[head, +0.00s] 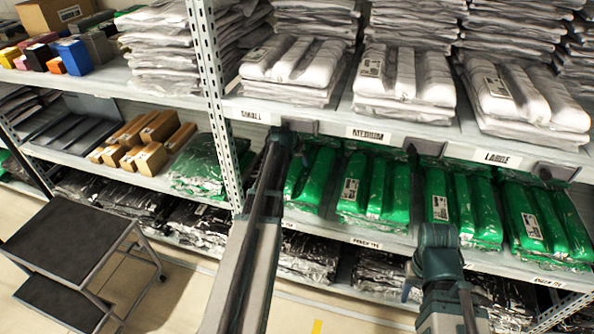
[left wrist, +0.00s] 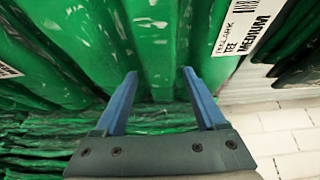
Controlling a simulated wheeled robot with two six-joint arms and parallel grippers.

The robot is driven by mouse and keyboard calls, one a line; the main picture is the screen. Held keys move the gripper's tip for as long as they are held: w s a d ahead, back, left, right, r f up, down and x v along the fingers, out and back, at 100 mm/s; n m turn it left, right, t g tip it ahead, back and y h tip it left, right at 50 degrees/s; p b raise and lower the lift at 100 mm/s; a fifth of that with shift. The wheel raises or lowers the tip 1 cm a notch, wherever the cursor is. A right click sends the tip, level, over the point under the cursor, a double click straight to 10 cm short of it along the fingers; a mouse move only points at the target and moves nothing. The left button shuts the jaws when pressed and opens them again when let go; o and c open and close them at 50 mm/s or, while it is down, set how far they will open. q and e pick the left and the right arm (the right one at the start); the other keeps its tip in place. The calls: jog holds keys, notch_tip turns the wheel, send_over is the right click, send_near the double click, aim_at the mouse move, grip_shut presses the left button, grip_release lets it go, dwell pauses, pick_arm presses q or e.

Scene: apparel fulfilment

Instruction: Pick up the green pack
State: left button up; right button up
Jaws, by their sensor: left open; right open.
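Green packs in clear film with white labels line the middle shelf in the head view, among them a pack at the left (head: 308,178), one under the MEDIUM tag (head: 376,190) and others to the right (head: 463,205). My left arm reaches in to the left end of this row. In the left wrist view my left gripper (left wrist: 158,72) is open and empty, its blue fingers pointing at a green pack (left wrist: 155,40) close ahead. A pack labelled MEDIUM (left wrist: 243,25) is to the right. My right gripper (head: 409,287) shows only as a small blue part beside my wrist, before the lower shelf.
White packs (head: 405,75) fill the shelf above. A perforated post (head: 208,90) stands left of my left arm. Dark packs (head: 310,257) lie below the green ones. A dark step cart (head: 65,240) is on the floor at left; small boxes (head: 150,160) sit beyond.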

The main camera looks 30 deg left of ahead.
pick_arm(q)
jog(key=shift+b+x, duration=0.4)
jog(key=shift+x, duration=0.65)
jog(key=shift+s, duration=0.1)
pick_arm(e)
jog(key=shift+f, duration=0.85)
pick_arm(q)
grip_shut()
jog(key=shift+r, duration=0.1)
jog(key=shift+r, duration=0.1)
pick_arm(e)
jog(key=shift+r, duration=0.15)
